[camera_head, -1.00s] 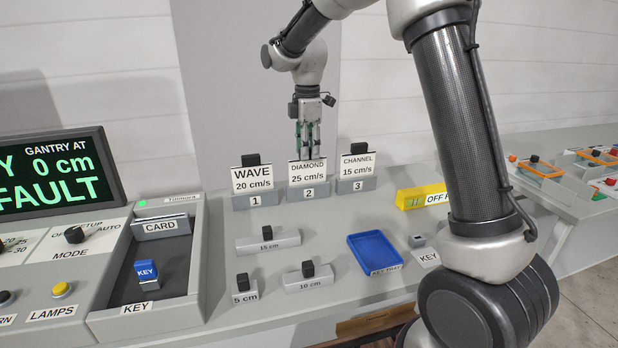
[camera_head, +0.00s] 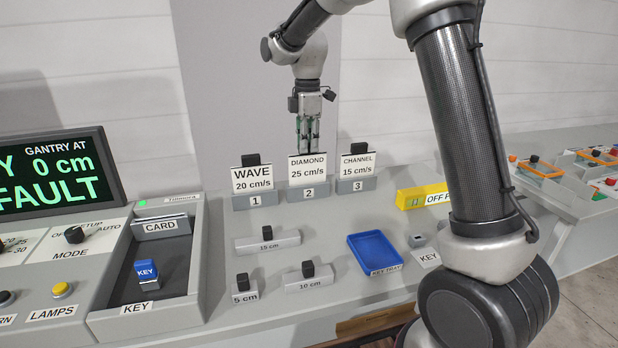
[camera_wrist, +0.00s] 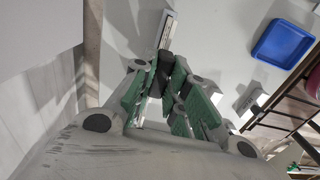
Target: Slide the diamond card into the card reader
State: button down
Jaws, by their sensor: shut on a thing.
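The diamond card (camera_head: 307,170) is white, marked "DIAMOND 25 cm/s", and stands upright at the grey slot block numbered 2 (camera_head: 309,194). Its face shows fully above the block; I cannot tell whether its lower edge is clear of the slot. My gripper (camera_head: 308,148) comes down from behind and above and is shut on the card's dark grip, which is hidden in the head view. The wrist view shows the green-padded fingers (camera_wrist: 163,82) closed around a dark piece. The card reader (camera_head: 161,227), labelled "CARD", stands at the back of a grey console bay on the left.
The wave card (camera_head: 251,178) and channel card (camera_head: 355,165) stand close on either side. Length blocks, including the 15 cm block (camera_head: 268,241), lie in front. A blue key tray (camera_head: 376,253) is to the right. A blue key (camera_head: 147,272) sits in front of the reader.

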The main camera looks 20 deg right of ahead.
jog(key=shift+r, duration=2.4)
